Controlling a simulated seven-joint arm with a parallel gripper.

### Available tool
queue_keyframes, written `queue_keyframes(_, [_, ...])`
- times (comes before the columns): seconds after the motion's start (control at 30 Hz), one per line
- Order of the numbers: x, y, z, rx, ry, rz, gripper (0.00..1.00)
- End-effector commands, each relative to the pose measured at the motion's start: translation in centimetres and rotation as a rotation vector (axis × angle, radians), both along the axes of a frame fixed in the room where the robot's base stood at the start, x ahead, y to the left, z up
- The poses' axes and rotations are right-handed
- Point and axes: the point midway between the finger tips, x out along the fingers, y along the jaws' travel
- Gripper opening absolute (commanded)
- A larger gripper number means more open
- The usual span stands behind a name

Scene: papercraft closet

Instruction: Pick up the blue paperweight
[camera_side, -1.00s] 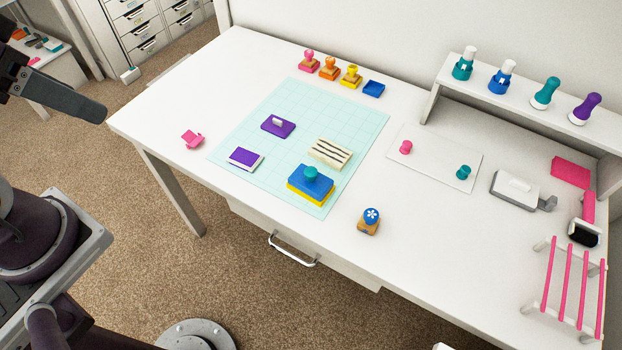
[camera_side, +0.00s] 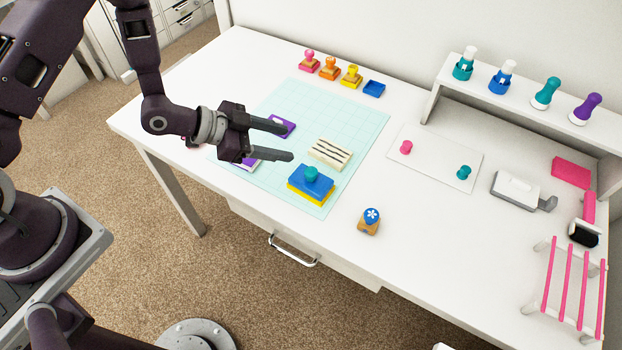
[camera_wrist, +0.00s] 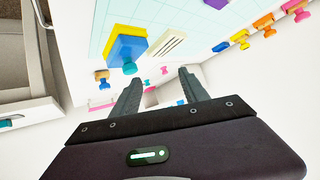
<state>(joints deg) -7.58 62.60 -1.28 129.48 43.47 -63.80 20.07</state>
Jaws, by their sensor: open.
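The blue paperweight appears to be the blue block (camera_side: 311,184) with a round teal knob on top. It sits on a yellow base or block (camera_side: 318,200) near the front edge of the pale grid mat (camera_side: 345,115). In the wrist view the blue block (camera_wrist: 126,48) shows at upper left, beyond the left finger. My gripper (camera_side: 286,143) is open and empty. It is above the mat, to the left of and higher than the blue block, apart from it, with its fingers pointing right.
A striped cream block (camera_side: 330,154) lies just behind the blue block. Two purple items (camera_side: 285,125) (camera_side: 250,165) are partly hidden by my gripper. A blue flower-topped punch (camera_side: 370,220) stands to the right. Several stamps (camera_side: 330,68) line the back; a shelf (camera_side: 525,90) stands at right.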

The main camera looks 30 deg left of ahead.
Motion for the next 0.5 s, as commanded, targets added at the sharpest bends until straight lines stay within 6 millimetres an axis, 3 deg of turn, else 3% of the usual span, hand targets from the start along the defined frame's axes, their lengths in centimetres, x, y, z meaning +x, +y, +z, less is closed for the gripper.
queue_keyframes(0.03, [-1.3,-1.0,-1.7,-0.070,0.003,-0.017,0.52])
queue_keyframes(0.2, [-3.6,-2.7,-3.2,-0.222,-0.033,-0.034,0.52])
queue_keyframes(0.5, [-1.5,-5.8,-4.7,-0.240,-0.042,-0.038,0.52])
